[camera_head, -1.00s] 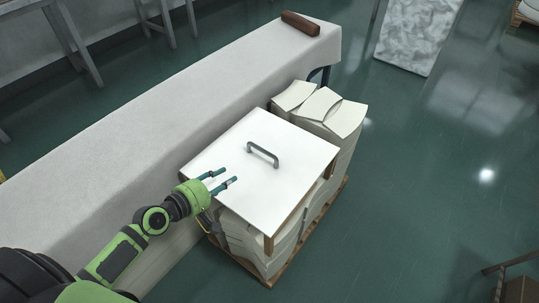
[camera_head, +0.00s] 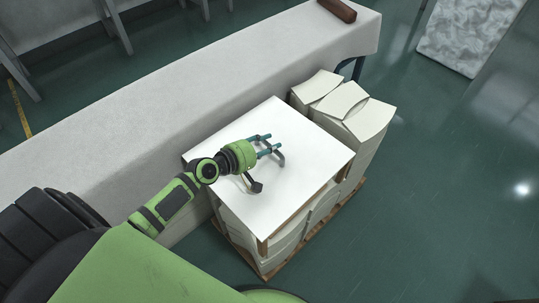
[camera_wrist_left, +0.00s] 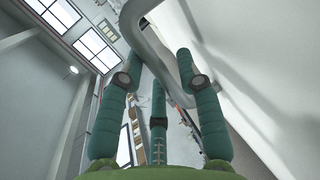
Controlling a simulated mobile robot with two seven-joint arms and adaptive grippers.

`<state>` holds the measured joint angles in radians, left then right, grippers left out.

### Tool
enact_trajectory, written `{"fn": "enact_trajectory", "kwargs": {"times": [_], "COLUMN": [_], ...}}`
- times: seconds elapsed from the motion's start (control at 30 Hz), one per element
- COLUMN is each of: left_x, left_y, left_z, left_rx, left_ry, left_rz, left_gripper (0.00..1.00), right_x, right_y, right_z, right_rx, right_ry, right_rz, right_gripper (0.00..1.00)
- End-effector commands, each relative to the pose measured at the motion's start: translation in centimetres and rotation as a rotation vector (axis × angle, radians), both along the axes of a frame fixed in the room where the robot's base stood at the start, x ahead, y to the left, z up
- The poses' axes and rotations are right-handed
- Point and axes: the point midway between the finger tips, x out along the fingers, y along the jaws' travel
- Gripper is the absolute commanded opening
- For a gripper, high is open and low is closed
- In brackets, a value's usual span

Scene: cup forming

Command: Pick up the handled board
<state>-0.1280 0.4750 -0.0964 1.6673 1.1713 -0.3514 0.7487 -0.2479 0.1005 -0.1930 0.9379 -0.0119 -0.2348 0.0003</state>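The handled board is a flat white square board (camera_head: 312,188) lying on top of a stack of cream-coloured sheets. Its grey bar handle (camera_head: 280,160) stands up from its upper face, partly hidden by my left gripper. My left gripper (camera_head: 269,145) is at the handle, low over the board. My right gripper is not in view.
The stack stands on a wooden pallet (camera_head: 355,192). More cream sheets (camera_head: 352,112) are piled behind the board. A long pale table (camera_head: 180,90) runs along the left side, with a brown block (camera_head: 337,10) at its far end. Green floor to the right is clear.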

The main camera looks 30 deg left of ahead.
Motion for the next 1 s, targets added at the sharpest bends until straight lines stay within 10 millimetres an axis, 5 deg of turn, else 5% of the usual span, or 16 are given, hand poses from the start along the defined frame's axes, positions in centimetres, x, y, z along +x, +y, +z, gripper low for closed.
{"fn": "enact_trajectory", "kwargs": {"times": [0.3, 0.4, 1.0], "left_x": [0.7, 0.7, 0.8], "left_y": [-0.3, -0.3, -0.2], "left_z": [-0.3, -0.3, 1.1], "left_rx": [0.0, 0.0, 0.002], "left_ry": [0.001, 0.001, -0.006], "left_rz": [0.0, 0.0, 0.002], "left_gripper": [0.35, 0.0, 0.0], "right_x": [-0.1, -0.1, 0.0], "right_y": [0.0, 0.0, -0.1], "right_z": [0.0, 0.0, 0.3], "right_rx": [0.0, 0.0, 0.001], "right_ry": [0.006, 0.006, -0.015], "right_rz": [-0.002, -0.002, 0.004], "right_gripper": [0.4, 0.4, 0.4]}}
